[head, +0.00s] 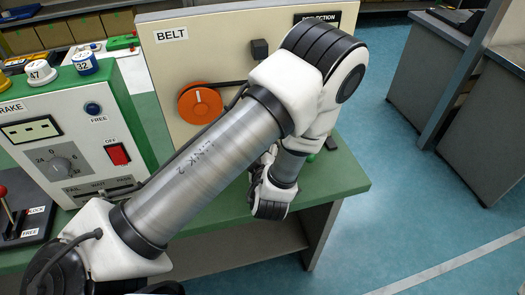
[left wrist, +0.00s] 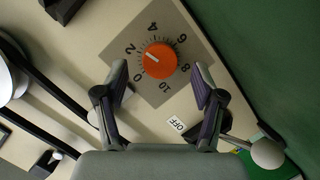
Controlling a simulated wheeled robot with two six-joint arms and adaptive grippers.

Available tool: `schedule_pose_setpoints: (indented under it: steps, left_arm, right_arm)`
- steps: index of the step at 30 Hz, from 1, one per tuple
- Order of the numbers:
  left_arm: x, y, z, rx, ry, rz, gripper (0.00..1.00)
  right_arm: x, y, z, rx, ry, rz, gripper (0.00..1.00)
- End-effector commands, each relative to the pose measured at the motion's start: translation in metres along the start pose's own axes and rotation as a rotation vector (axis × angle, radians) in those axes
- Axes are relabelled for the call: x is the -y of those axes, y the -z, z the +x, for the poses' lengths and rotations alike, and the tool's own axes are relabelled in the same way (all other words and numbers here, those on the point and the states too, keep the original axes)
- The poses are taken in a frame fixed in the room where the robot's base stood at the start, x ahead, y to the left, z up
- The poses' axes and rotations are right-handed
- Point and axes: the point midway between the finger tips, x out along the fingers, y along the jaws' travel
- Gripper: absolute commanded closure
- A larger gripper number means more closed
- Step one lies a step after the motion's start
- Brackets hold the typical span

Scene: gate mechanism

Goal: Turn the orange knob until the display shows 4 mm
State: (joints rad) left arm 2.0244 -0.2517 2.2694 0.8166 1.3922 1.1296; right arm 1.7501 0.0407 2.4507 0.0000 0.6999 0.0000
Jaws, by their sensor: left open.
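The orange knob (left wrist: 160,60) shows in the left wrist view, on a grey dial plate (left wrist: 190,92) numbered 0 to 10. Its white mark points up-left, close to the 2. My left gripper (left wrist: 160,72) is open, its two fingers on either side of the knob with gaps to it; I cannot tell how far off the panel they are. In the head view my left arm crosses the middle and hides the knob. My right gripper is not in view.
The beige panel (head: 175,60) carries an orange wheel (head: 200,103) with a dark belt. A control box with a grey dial (head: 62,164) and red switch (head: 118,154) stands at left. In the wrist view a pale ball-ended lever (left wrist: 267,153) lies near the right finger.

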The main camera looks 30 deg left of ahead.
Motion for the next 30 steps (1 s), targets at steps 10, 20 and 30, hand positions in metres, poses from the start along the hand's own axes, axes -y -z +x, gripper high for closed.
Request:
schedule_pose_setpoints:
  steps: [10, 20, 30]
  left_arm:
    - [-0.002, 0.002, 0.027, 0.000, -0.001, 0.001, 0.31]
    - [-0.002, 0.002, 0.027, 0.000, -0.002, 0.001, 0.91]
    - [-0.003, 0.002, 0.027, -0.004, 0.006, 0.026, 0.91]
  right_arm:
    - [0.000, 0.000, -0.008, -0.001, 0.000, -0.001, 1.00]
    - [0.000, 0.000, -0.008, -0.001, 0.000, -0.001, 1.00]
    - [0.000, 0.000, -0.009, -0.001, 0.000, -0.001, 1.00]
